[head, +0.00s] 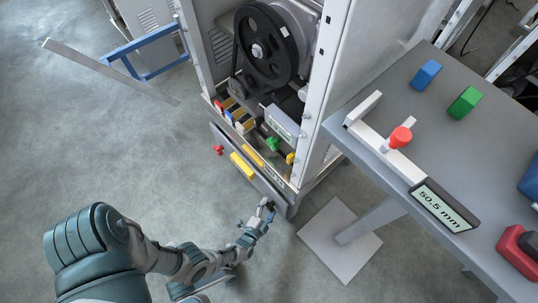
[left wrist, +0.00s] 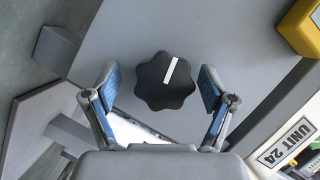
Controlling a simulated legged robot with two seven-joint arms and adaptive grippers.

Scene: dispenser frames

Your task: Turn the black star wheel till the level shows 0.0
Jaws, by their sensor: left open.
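The black star wheel (left wrist: 165,82) with a white pointer mark sits on a grey panel (left wrist: 215,30) in the left wrist view. My left gripper (left wrist: 158,76) is open, with one blue-padded finger on each side of the wheel and a gap on both sides. In the head view my left gripper (head: 267,207) is at the lower right end of the cabinet's grey front panel (head: 250,165), and the wheel is hard to make out there. A grey box with a small display (head: 282,122) stands inside the cabinet; its reading is too small to tell. My right gripper is not in view.
The cabinet (head: 313,80) holds a big black pulley (head: 265,45). A grey table (head: 375,95) at right bears a gauge reading 50.5 mm (head: 444,205), with blue (head: 426,74) and green (head: 465,102) blocks.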

